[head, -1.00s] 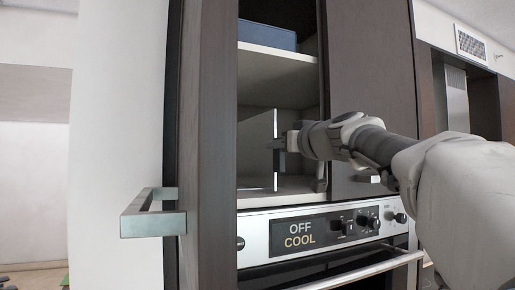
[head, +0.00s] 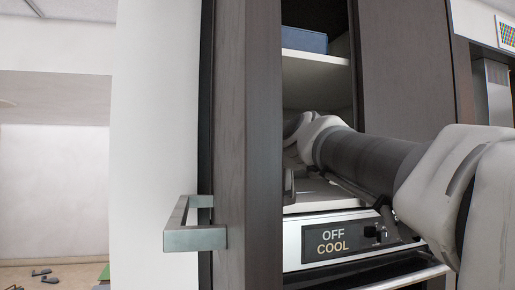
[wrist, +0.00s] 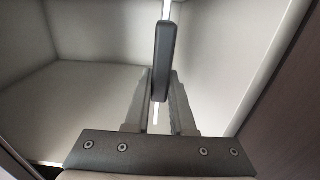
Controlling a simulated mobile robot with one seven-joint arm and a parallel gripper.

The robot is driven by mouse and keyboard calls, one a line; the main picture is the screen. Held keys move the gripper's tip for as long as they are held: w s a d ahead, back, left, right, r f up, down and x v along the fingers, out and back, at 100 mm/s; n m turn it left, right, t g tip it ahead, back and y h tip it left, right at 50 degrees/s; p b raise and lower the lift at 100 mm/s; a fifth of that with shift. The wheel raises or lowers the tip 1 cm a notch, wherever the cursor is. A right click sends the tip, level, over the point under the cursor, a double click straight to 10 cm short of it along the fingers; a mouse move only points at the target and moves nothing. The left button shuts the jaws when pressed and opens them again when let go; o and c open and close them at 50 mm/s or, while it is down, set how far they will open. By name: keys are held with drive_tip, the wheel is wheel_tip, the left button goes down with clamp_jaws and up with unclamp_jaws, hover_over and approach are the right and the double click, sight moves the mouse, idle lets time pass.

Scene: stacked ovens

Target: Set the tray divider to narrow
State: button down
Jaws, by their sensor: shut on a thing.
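The tray divider (wrist: 167,9) is seen nearly edge-on in the wrist view, as a thin bright strip above and below its dark upright grip (wrist: 165,60). My gripper (wrist: 160,88) has one finger on each side of this grip and is shut on it. In the head view my wrist (head: 318,135) reaches into the open cabinet compartment. The divider and fingertips are not clearly visible there, covered by my arm and the dark cabinet side.
A shelf (head: 315,58) with a blue box (head: 303,40) is above the compartment. Below is the oven panel (head: 340,241), reading OFF and COOL. A dark cabinet door or side panel (head: 246,130) with a metal handle (head: 190,232) stands close on the left.

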drive_tip(key=shift+a, duration=0.15)
drive_tip(key=c, duration=0.8)
unclamp_jaws()
drive_tip(key=shift+s+a, duration=0.1)
drive_tip(key=shift+a, duration=0.1)
drive_tip(key=shift+o, duration=0.2)
drive_tip(key=shift+d, duration=0.15)
drive_tip(key=shift+s, duration=0.1)
drive_tip(key=b+v, duration=0.6)
drive_tip(key=v, duration=1.1)
